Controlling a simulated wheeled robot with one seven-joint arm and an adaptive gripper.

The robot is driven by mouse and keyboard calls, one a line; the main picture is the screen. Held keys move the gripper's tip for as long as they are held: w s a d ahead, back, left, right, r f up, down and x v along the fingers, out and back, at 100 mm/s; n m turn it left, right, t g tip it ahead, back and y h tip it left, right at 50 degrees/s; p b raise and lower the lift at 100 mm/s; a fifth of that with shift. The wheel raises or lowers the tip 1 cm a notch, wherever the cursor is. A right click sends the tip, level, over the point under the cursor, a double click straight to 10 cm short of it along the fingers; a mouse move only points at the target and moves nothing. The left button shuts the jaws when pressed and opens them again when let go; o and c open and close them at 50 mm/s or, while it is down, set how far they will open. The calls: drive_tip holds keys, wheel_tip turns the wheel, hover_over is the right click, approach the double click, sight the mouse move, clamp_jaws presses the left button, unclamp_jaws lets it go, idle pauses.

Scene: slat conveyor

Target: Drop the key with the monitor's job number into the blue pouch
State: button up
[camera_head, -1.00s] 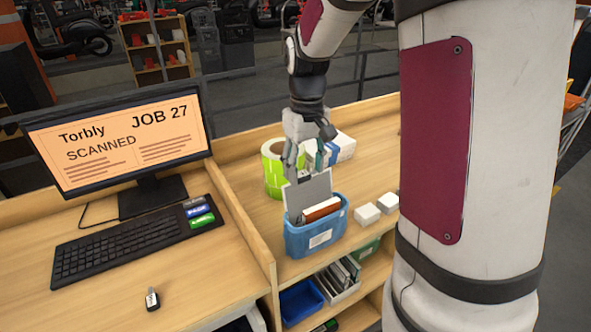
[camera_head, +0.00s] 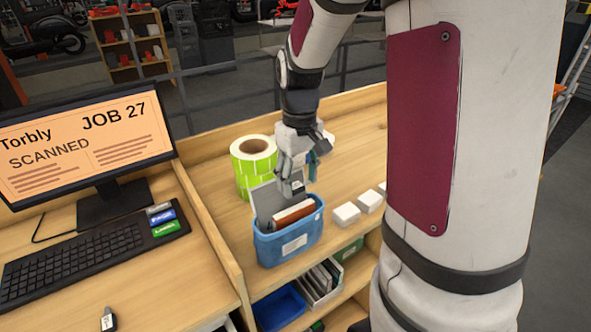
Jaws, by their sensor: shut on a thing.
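The monitor (camera_head: 85,148) at the left reads "Torbly", "SCANNED" and "JOB 27". A blue open-topped container (camera_head: 272,250) with a white label stands on the right-hand bench; it looks like the blue pouch. A grey panel (camera_head: 264,203) stands up at its back and a brown item (camera_head: 294,212) lies in it.
A roll of green labels (camera_head: 252,168) stands behind the container. White small boxes (camera_head: 346,214) lie to its right. A blue tray (camera_head: 279,308) sits on the shelf below. A wooden divider (camera_head: 215,245) separates bench and desk. A keyboard (camera_head: 75,262) lies before the monitor.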

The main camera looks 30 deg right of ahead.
sight(299, 184)
drive_tip(key=shift+f, duration=0.2)
drive_tip(key=o, duration=1)
drive_tip(key=shift+r, duration=0.1)
wheel_tip(299, 184, up, 12)
drive_tip(key=shift+s, duration=0.1)
drive_tip(key=s+a+r+t, duration=0.2)
drive_tip(key=s+a+t, duration=0.3)
drive_tip(key=s+a, duration=0.7)
drive_tip(key=s, duration=0.2)
drive_tip(key=shift+s+r+t, duration=0.3)
drive_tip(key=shift+s+r, duration=0.05)
drive_tip(key=shift+s, duration=0.05)
